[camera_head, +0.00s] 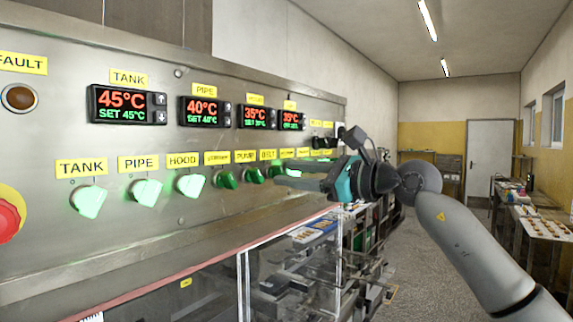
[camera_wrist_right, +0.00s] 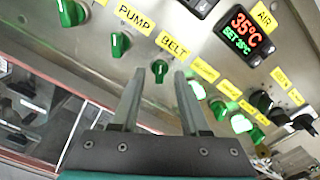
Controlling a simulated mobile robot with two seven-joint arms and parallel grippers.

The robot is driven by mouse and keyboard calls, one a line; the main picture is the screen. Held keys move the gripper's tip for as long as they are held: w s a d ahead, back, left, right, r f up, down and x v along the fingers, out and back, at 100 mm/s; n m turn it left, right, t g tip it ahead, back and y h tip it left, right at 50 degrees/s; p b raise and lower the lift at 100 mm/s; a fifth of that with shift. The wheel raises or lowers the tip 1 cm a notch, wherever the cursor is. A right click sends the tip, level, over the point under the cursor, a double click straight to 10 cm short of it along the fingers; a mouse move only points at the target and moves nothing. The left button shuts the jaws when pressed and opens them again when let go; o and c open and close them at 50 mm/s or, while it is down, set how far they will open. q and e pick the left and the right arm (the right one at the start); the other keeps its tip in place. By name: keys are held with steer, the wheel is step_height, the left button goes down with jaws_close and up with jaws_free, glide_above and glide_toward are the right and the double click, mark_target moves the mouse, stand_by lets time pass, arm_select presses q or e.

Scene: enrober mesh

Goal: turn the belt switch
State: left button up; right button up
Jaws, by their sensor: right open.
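The belt switch (camera_wrist_right: 160,70) is a dark green, unlit knob below the yellow BELT label (camera_wrist_right: 173,45) in the right wrist view. In the head view, the BELT label (camera_head: 267,154) is on the steel panel, near my right gripper (camera_head: 287,178). My right gripper (camera_wrist_right: 159,82) is open and empty in the wrist view. The belt knob shows between and just beyond its two fingertips; I see no clear contact with it. The fingers hide part of the panel. My left gripper is not in view.
The dark green PUMP knob (camera_wrist_right: 119,45) is beside the belt knob. Lit green knobs (camera_wrist_right: 218,110) are on its other side. Temperature displays (camera_head: 121,104) sit above the row. A clear-walled machine section (camera_head: 290,265) lies below the panel. Open floor (camera_head: 425,240) is to the right.

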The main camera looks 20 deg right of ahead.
steer(key=shift+x, duration=0.95)
jaws_close()
